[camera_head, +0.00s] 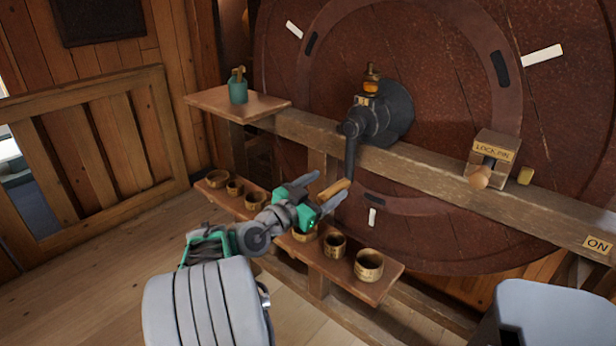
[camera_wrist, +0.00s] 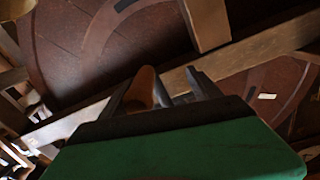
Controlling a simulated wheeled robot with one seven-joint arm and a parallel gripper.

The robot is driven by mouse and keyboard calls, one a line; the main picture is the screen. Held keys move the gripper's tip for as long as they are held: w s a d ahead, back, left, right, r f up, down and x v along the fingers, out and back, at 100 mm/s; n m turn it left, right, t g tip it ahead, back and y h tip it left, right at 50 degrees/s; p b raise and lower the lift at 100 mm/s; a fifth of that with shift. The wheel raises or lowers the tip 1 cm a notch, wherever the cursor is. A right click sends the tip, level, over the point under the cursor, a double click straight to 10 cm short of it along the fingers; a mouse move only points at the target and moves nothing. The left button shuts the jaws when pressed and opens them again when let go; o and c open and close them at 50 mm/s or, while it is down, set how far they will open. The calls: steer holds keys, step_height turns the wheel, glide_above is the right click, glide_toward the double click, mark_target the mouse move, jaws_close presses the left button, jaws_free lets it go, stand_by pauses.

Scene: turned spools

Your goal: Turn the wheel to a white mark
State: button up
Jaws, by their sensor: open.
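The large dark red-brown wheel (camera_head: 450,110) fills the back right of the head view. White marks show on it at upper left (camera_head: 294,30), at upper right (camera_head: 541,56) and low down (camera_head: 372,217). A dark crank (camera_head: 350,157) hangs down from the hub, with a wooden handle (camera_head: 331,190) at its lower end. My gripper (camera_head: 329,185) is open with its fingers on either side of the handle. The handle also shows between the fingers in the wrist view (camera_wrist: 141,87). I cannot tell whether a finger touches it.
A wooden beam (camera_head: 430,173) crosses before the wheel, carrying a block labelled LOCK PIN (camera_head: 496,148) with a round knob (camera_head: 479,177), and an ON plate (camera_head: 598,245). Several cups, one at the right end (camera_head: 369,266), stand on a low shelf under my gripper. A teal bottle (camera_head: 238,90) stands on the upper shelf.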

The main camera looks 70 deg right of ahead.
steer(key=w+d+r+m+b, duration=0.1)
steer(key=w+b, duration=0.4)
steer(key=b, duration=0.5)
steer(key=d+m, duration=0.1)
steer(key=m, duration=0.1)
steer(key=shift+w+r+m, duration=0.25)
steer(key=shift+w+m, duration=0.05)
steer(key=shift+m, duration=0.1)
steer(key=shift+s+f, duration=0.1)
steer(key=shift+f, duration=0.05)
steer(key=b+v, duration=0.5)
steer(key=v, duration=0.6)
